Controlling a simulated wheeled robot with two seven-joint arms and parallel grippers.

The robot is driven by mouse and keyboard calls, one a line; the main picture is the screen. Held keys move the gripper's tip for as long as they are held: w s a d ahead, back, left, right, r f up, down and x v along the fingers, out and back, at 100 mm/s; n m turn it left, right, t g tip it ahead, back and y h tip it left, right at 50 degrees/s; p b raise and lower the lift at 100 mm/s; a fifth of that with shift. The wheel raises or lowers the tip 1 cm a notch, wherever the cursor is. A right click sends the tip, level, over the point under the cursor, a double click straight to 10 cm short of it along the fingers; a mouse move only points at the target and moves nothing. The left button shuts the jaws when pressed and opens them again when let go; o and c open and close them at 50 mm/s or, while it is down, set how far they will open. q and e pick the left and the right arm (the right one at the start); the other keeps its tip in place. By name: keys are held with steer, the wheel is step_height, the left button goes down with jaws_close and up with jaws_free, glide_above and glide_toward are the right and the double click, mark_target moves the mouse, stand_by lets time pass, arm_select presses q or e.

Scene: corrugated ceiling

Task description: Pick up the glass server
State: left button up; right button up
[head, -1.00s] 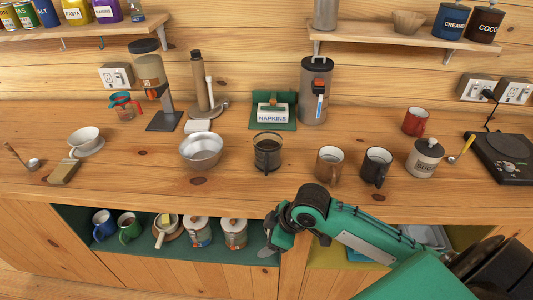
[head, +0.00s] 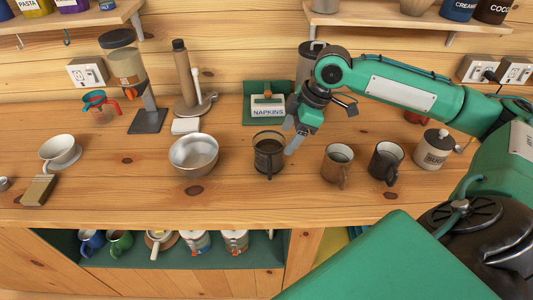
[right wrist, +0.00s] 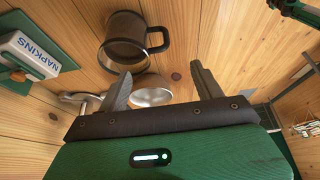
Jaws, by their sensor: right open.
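The glass server (head: 268,158), a dark see-through vessel with a dark rim, stands upright on the wooden counter right of the metal bowl. In the right wrist view the glass server (right wrist: 124,45) shows with its black handle, beyond the fingertips and left of centre. My right gripper (head: 291,135) is open just right of the server and around its rim height, with its fingers pointing down-left. Its two fingers (right wrist: 160,78) show spread in the right wrist view, with nothing held between them. I cannot tell whether a finger touches the server. My left gripper is not in view.
The metal bowl (head: 194,155) stands left of the server. A brown mug (head: 336,166), a black mug (head: 386,163) and a sugar jar (head: 432,152) stand to its right. The napkin holder (head: 267,108) stands behind. The counter in front of the server (head: 265,202) is clear.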

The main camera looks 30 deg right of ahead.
mark_target(270, 163)
steer(key=p+x, duration=0.2)
steer(key=x, duration=1)
steer(key=shift+w+f, duration=0.25)
steer(key=shift+f, duration=0.05)
steer(key=shift+c, duration=0.2)
steer(key=shift+r, duration=0.1)
jaws_close()
